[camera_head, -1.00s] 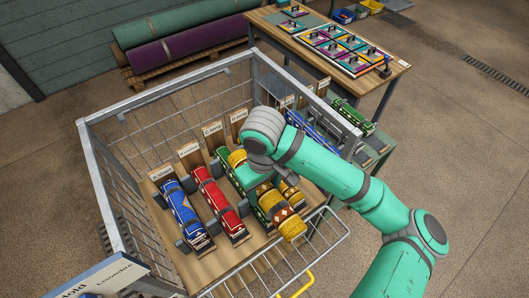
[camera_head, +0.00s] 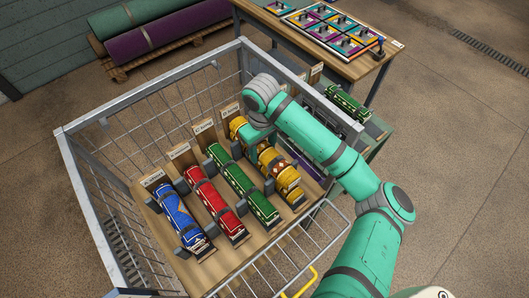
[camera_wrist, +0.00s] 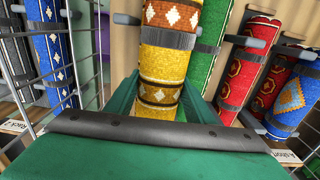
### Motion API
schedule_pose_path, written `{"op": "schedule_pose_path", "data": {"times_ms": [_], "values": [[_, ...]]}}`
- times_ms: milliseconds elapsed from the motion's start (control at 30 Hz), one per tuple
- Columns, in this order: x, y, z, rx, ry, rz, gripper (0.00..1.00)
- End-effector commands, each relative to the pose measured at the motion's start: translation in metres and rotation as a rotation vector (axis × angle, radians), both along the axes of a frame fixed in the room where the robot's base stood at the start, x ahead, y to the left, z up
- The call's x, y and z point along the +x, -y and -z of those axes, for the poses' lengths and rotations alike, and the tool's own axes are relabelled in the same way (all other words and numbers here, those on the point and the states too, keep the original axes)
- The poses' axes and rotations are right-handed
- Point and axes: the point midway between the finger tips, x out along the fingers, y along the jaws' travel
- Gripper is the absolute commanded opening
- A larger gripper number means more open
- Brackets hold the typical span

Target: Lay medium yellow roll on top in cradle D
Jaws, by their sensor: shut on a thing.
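The medium yellow roll (camera_head: 278,166), with orange and dark patterned bands, is held in my gripper (camera_head: 256,148). In the head view it lies lengthwise along the yellow lane of the crate, right of the green roll (camera_head: 240,182). More yellow shows below its near end, seemingly another yellow roll (camera_head: 295,197) in cradle D. I cannot tell whether the two touch. In the wrist view the held roll (camera_wrist: 162,65) runs up between the teal jaws (camera_wrist: 160,108), a grey strap around it. My arm hides part of the roll and the label of cradle D.
Red (camera_head: 214,197) and blue (camera_head: 182,216) rolls lie left of the green one, with upright labels behind. The crate's wire walls and metal rim (camera_head: 85,175) surround them. A purple roll (camera_head: 303,160) shows to the right. A table (camera_head: 330,55) stands behind.

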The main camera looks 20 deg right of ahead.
Motion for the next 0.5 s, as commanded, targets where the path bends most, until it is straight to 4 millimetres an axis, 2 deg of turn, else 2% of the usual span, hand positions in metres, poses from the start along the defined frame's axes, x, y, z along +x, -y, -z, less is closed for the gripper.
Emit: {"op": "schedule_pose_path", "data": {"times_ms": [100,200,367,500], "values": [[0.011,0.008,0.016,-0.002,-0.002,0.001,0.17],[0.017,0.011,0.023,-0.001,-0.001,0.002,0.17],[0.021,0.014,0.030,-0.001,0.000,0.001,0.17],[0.023,0.016,0.045,0.000,-0.001,0.003,0.17]]}}
